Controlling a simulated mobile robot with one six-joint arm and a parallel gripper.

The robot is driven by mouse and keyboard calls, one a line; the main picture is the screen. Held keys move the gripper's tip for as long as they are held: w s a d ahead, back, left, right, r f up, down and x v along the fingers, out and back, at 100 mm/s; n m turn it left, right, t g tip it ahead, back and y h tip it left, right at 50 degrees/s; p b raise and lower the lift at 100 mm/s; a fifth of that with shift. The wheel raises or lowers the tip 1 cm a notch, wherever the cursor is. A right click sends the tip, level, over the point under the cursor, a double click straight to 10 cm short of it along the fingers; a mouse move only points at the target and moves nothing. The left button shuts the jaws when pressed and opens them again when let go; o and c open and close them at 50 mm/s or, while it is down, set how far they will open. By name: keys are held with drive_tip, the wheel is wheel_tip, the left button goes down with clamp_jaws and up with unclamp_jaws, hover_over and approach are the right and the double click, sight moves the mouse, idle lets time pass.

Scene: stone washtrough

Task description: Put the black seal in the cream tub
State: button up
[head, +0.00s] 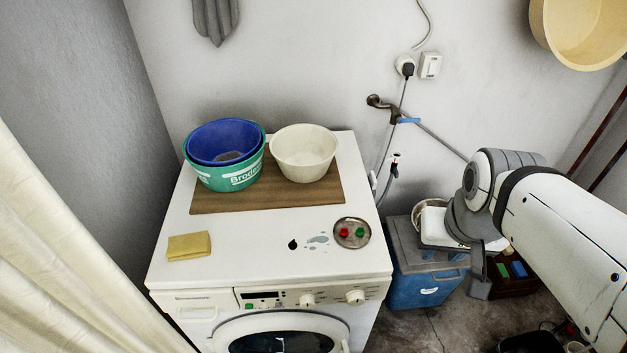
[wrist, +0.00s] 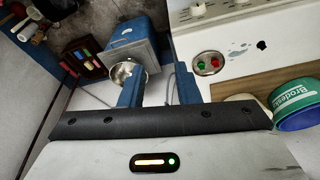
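The small black seal (head: 292,244) lies on the white top of the washing machine, left of a wet patch. It also shows in the wrist view (wrist: 261,44). The cream tub (head: 304,153) stands upright on a brown board at the back of the machine and looks empty. In the wrist view only a sliver of its rim shows behind my gripper body. My gripper (wrist: 158,88) is open, its two blue fingers apart with nothing held between them. In the head view my gripper (head: 481,272) hangs right of the machine, well away from the seal.
A blue tub (head: 226,136) sits inside a green tub (head: 228,180) on the board (head: 265,200), left of the cream tub. A yellow sponge (head: 189,246) and a round metal dish (head: 352,244) with red and green pieces flank the seal. A blue cooler (head: 422,285) stands right.

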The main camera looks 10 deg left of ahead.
drive_tip(key=n+g+p, duration=0.3)
drive_tip(key=n+p, duration=0.3)
drive_tip(key=n, duration=2.4)
hover_over(293, 243)
drive_tip(key=f, duration=1)
drive_tip(key=a+f, duration=0.1)
drive_tip(key=f, duration=0.4)
drive_tip(key=shift+w+f, duration=0.35)
drive_tip(key=shift+f, duration=0.05)
drive_tip(key=shift+s+d+f+p, duration=0.1)
drive_tip(key=shift+d+f+p, duration=0.1)
drive_tip(key=shift+f, duration=0.7)
drive_tip(key=shift+w+d+f+p, duration=0.1)
drive_tip(key=shift+f+p, duration=0.1)
drive_tip(key=shift+f, duration=0.65)
drive_tip(key=shift+s+d+f+p, duration=0.1)
drive_tip(key=shift+f+p, duration=0.1)
drive_tip(key=shift+f, duration=0.7)
drive_tip(key=shift+c, duration=0.2)
clamp_jaws()
